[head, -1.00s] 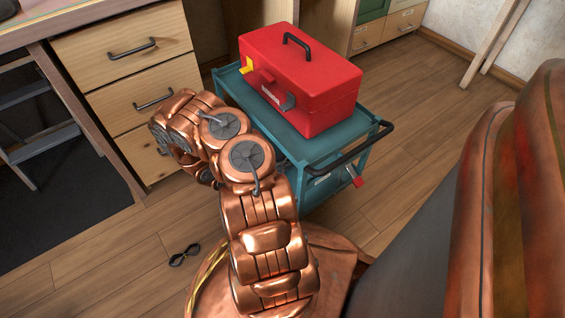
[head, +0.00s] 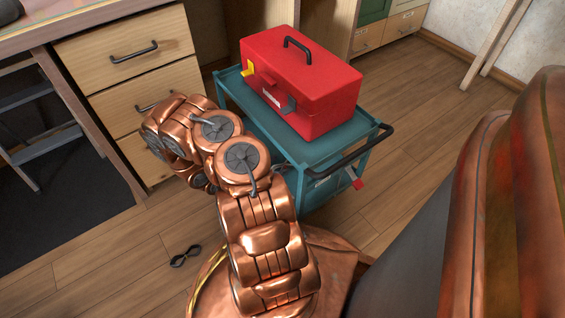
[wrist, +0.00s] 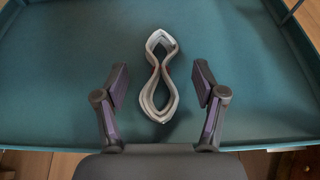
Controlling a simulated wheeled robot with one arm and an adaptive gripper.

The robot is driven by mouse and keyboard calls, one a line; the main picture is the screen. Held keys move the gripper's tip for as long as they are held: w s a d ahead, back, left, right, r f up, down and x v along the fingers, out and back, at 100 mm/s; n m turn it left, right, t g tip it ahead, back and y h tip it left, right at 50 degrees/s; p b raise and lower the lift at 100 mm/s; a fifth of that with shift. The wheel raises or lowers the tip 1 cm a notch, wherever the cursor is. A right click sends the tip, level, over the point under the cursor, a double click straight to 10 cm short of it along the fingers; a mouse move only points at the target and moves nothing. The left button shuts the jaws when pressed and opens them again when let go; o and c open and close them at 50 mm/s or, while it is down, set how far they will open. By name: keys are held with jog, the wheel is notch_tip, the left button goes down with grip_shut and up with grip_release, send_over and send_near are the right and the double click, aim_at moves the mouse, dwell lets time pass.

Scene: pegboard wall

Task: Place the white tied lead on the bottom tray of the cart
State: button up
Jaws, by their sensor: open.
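The white tied lead (wrist: 158,95), a pale figure-eight loop pinched at its middle, lies on a teal tray (wrist: 60,75) in the wrist view. My gripper (wrist: 160,84) is open, with one finger on each side of the lead and a gap to it on both sides. The lead looks free of the fingers. In the head view the teal cart (head: 350,145) stands beyond my arm, which hides much of its lower part. The lead and my gripper's fingers do not show in the head view.
A red toolbox (head: 305,85) covers much of the cart's top. The cart's black handle (head: 350,152) is on the right. A wooden drawer unit (head: 130,75) stands at left. A small black tied lead (head: 185,256) lies on the floor. Floor right of the cart is clear.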

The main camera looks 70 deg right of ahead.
jog(key=p+v, duration=0.3)
jog(key=v, duration=0.6)
jog(key=shift+a, duration=0.2)
jog(key=a+r+m+g+y, duration=0.1)
jog(key=a+r+m, duration=0.25)
jog(key=r, duration=0.85)
jog(key=a+r+m+g+y, duration=0.1)
jog(key=a+r+m+y, duration=0.3)
jog(key=r, duration=0.8)
jog(key=s+a+r+m+t+y, duration=0.1)
jog(key=s+a+r+y, duration=0.1)
jog(key=a, duration=0.7)
jog(key=s+a+r+m+t+y, duration=0.2)
jog(key=s+a+r, duration=0.2)
jog(key=a, duration=0.6)
jog(key=s+a+r+m+t+y, duration=0.1)
jog(key=s+a+r+t+y, duration=0.1)
jog(key=a+r, duration=0.4)
jog(key=s+a, duration=0.1)
jog(key=a, duration=0.2)
jog(key=shift+s+a+y, duration=0.25)
jog(key=shift+s+y, duration=0.05)
jog(key=shift+s, duration=0.05)
